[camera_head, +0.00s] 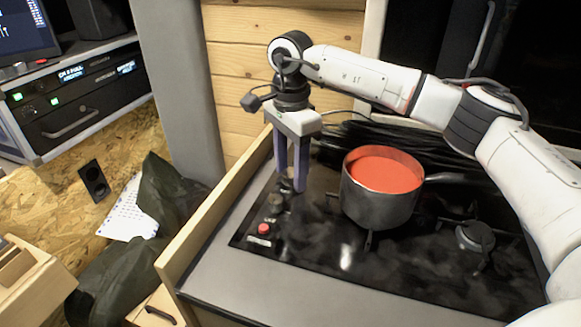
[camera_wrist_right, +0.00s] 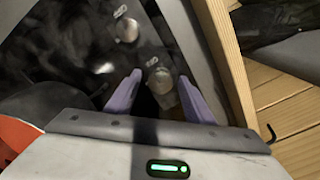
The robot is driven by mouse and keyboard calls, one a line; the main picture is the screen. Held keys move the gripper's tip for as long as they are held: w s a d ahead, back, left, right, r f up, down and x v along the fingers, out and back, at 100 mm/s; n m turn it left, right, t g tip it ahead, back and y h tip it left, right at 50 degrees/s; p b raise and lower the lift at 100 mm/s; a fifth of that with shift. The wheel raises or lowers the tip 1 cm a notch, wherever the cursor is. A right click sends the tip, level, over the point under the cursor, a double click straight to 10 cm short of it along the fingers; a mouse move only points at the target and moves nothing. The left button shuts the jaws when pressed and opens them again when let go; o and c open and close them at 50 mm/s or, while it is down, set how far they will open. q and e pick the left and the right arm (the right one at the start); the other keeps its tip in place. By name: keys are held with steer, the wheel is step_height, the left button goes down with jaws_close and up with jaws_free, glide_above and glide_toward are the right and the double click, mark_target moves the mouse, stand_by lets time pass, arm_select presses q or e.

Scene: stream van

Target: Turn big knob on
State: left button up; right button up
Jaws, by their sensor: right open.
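A row of controls runs along the left side of the black stove top. In the head view a round metal knob (camera_head: 275,202) stands there beside a red button (camera_head: 264,228). My right gripper (camera_head: 291,182) points down just behind that knob, its two purple fingers apart. In the right wrist view one metal knob (camera_wrist_right: 160,82) shows between the open fingertips (camera_wrist_right: 160,76), and another knob (camera_wrist_right: 128,30) lies farther ahead. I cannot tell whether the fingers touch the nearer knob. My left gripper is not in view.
A grey pot (camera_head: 378,205) of red sauce sits on the stove right of my right gripper, its handle pointing right. An empty burner (camera_head: 475,236) is farther right. A raised wooden edge (camera_head: 214,215) borders the stove on the left.

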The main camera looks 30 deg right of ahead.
steer(key=c, duration=1.1)
steer(key=shift+o, duration=0.3)
steer(key=shift+n, duration=0.3)
steer(key=shift+n+p, duration=0.3)
steer(key=shift+n, duration=0.6)
steer(key=n+p, duration=0.1)
steer(key=n, duration=0.9)
steer(key=shift+n, duration=0.4)
steer(key=n, duration=0.4)
steer(key=shift+n, duration=0.3)
